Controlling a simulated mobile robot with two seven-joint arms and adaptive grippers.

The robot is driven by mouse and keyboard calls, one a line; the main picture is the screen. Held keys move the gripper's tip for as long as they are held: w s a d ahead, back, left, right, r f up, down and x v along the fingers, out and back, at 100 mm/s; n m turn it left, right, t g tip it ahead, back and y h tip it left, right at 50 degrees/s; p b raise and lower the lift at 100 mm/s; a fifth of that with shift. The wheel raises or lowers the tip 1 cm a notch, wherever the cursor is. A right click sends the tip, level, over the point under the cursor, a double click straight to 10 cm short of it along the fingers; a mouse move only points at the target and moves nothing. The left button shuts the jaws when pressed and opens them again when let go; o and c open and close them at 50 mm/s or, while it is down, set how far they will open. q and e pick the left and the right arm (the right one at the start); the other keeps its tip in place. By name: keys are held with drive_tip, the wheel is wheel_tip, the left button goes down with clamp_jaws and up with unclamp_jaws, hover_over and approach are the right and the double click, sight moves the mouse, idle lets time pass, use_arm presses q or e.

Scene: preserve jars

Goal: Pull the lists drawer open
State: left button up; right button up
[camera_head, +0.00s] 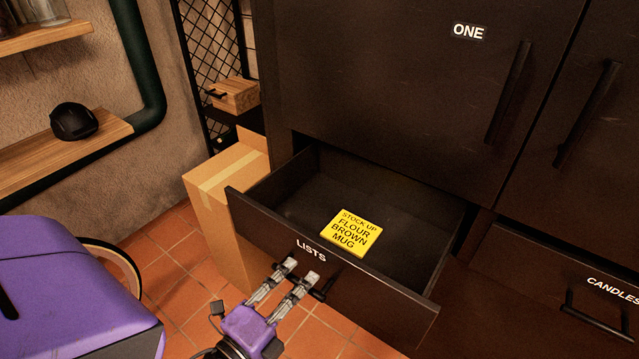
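The lists drawer (296,236) is pulled well out of the dark cabinet, and its inside shows. Its front carries the white label "LISTS" (311,251). A dark bar handle (323,290) on that front is partly hidden behind my gripper's fingers. My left gripper (302,272) is at this handle, with its two grey fingers apart and a gap showing between them. I cannot tell whether the fingers touch the handle. My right gripper is not in view.
A yellow note (352,232) reading "STOCK UP FLOUR BROWN MUG" lies in the drawer. A cardboard box (222,190) stands left of it. The candles drawer (560,270) at right is shut, as is the door labelled ONE (420,80). Tiled floor (170,270) shows at left.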

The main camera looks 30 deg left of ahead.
use_arm(q)
drive_tip(key=s, duration=1.1)
drive_tip(key=shift+s+a, duration=0.15)
drive_tip(key=shift+a, duration=0.1)
